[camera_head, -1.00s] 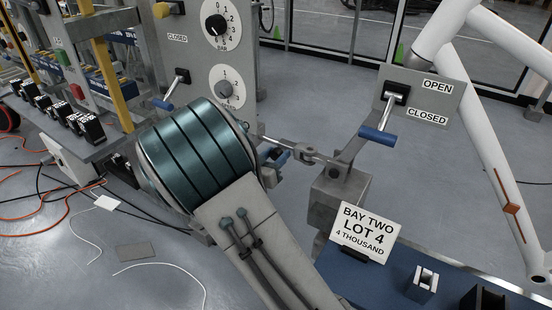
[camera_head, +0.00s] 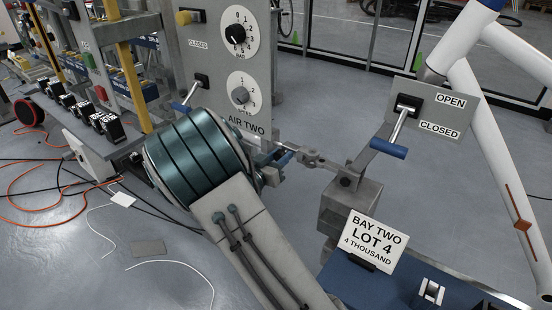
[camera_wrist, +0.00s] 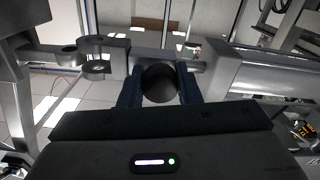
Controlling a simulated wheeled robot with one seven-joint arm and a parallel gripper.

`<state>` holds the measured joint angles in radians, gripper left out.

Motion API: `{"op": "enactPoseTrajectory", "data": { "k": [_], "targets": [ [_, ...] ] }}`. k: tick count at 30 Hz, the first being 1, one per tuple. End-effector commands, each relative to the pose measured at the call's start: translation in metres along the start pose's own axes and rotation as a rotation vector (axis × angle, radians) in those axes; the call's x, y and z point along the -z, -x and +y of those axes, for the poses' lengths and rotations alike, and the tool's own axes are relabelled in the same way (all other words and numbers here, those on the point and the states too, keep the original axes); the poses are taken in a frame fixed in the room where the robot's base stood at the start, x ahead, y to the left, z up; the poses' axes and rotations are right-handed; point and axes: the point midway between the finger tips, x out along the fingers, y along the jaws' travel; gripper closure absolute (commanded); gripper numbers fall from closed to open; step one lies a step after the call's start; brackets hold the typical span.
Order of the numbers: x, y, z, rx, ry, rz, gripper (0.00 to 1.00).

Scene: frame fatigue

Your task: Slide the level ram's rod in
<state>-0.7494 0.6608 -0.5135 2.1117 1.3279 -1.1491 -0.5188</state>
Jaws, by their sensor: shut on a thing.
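The level ram shows in the wrist view as a thick grey cylinder (camera_wrist: 268,74) at the right. Its thinner rod (camera_wrist: 197,66) runs left to a forked clevis (camera_wrist: 97,56). A flat lug with a hole (camera_wrist: 55,53) lies just left of the clevis; whether they touch is unclear. My gripper (camera_wrist: 160,82) is shut on a dark round knob (camera_wrist: 159,84) at the rod, one finger on each side. In the head view the clevis (camera_head: 311,159) shows beside the grey block (camera_head: 347,205); my arm hides most of the ram and gripper.
A lever panel marked OPEN and CLOSED (camera_head: 432,108) stands at right, its blue-handled lever (camera_head: 389,149) pointing down near CLOSED. A dial panel (camera_head: 222,60) stands behind my arm. A blue bench (camera_head: 352,283) with a lot sign (camera_head: 365,241) is in front. White frame tubes (camera_head: 500,165) rise at right.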

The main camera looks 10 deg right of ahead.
Motion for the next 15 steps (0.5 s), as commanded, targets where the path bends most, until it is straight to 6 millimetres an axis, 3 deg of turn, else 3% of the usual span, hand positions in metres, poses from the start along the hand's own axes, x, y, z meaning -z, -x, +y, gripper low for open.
{"op": "enactPoseTrajectory", "data": {
  "k": [8,9,10,15],
  "targets": [
    [-0.0013,-0.0026,-0.0004,-0.004,0.000,-0.004,1.00],
    [-0.0013,-0.0025,-0.0003,-0.004,0.000,-0.004,0.67],
    [-0.0014,-0.0025,-0.0003,-0.004,0.000,-0.004,0.61],
    [-0.0012,-0.0030,0.0002,-0.006,0.000,-0.003,0.61]
  ]
}}
